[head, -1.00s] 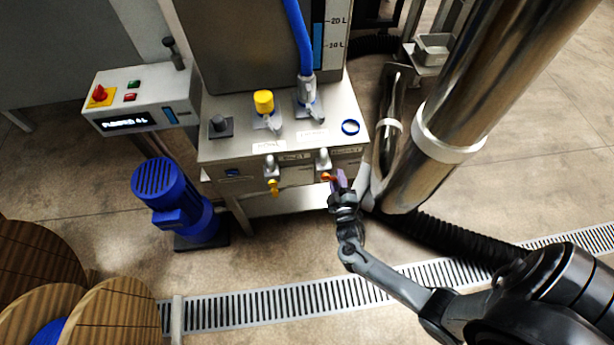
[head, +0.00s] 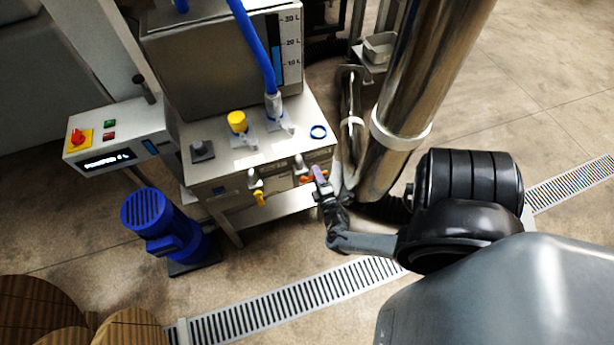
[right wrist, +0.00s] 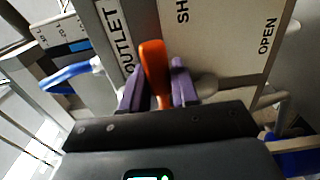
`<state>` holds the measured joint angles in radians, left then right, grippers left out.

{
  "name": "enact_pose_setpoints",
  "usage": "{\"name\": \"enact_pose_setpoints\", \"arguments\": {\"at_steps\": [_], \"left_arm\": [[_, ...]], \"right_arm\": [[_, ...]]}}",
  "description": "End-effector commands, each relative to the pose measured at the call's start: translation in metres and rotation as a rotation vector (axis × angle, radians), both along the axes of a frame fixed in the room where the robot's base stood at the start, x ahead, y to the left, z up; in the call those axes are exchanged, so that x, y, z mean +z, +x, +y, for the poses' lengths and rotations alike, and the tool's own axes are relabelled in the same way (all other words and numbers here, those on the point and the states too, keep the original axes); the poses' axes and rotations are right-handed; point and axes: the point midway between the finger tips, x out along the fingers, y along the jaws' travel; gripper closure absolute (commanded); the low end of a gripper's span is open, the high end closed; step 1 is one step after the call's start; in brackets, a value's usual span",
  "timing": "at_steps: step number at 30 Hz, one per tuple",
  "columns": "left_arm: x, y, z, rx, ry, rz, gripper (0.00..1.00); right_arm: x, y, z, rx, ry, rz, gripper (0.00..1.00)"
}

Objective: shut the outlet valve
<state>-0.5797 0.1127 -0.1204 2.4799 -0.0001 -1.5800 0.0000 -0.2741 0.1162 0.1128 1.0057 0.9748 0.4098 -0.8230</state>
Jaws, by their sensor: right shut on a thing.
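The outlet valve's orange handle (head: 306,180) is on the front of the steel machine, at its right end. In the right wrist view the orange handle (right wrist: 154,68) stands between my purple fingers, beside a plate lettered OUTLET, with a partly hidden SH and OPEN. My right gripper (head: 320,178) is shut on this handle, which points sideways along the front face toward the gripper. The fingers partly hide its end. My left gripper is not in view.
A blue hose (head: 255,45) meets the machine top (head: 215,175). A thick steel pipe (head: 415,100) rises close on the right. A blue motor (head: 160,220) stands at the left. A floor grate (head: 290,305) lies in front.

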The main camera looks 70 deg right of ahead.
Motion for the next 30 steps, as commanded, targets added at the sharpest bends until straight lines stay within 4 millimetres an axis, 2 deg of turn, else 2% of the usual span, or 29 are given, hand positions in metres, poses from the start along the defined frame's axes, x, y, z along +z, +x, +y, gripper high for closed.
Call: {"name": "enact_pose_setpoints", "arguments": {"at_steps": [13, 14, 17, 18, 30], "left_arm": [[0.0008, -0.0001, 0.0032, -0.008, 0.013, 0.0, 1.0], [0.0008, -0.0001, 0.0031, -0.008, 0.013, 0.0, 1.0], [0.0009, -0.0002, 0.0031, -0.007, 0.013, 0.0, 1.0], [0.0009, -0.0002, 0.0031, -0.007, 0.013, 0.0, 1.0], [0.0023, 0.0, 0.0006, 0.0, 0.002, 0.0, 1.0]], "right_arm": [[0.0017, -0.0033, -0.002, -0.007, -0.013, 0.011, 1.0], [0.0018, -0.0033, -0.002, -0.007, -0.013, 0.011, 0.68], [0.0017, -0.0033, -0.002, -0.007, -0.012, 0.01, 0.52], [0.0015, -0.0033, -0.002, -0.007, -0.011, 0.01, 0.5], [0.0005, -0.0076, 0.0049, -0.006, -0.008, 0.011, 0.5]]}}
